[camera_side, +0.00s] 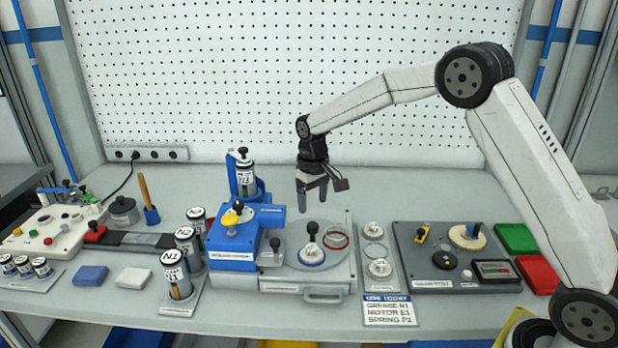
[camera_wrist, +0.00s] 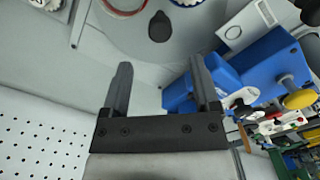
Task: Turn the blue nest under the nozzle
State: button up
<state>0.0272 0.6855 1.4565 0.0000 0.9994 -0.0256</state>
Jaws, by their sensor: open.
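The blue-ringed nest (camera_side: 312,263) sits at the front of a round turntable (camera_side: 322,267), with a white part in it. A red-ringed nest (camera_side: 347,240) is at the back right of the turntable and looks empty. A black knob (camera_side: 312,229) stands up from the turntable; it also shows in the wrist view (camera_wrist: 160,27). The blue dispenser (camera_side: 232,252) stands at the turntable's left; its nozzle tip cannot be made out. My gripper (camera_side: 313,205) is open and empty, pointing down above the back of the turntable, apart from the knob.
A second black knob (camera_side: 275,244) stands between dispenser and turntable. A canister (camera_side: 245,178) rises at the dispenser's back. A narrow tray (camera_side: 382,283) with white parts and a grey test plate (camera_side: 455,284) lie to the right. The bench behind is clear.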

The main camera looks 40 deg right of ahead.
aim_at(312, 224)
jog(key=shift+f, duration=3.85)
grip_shut()
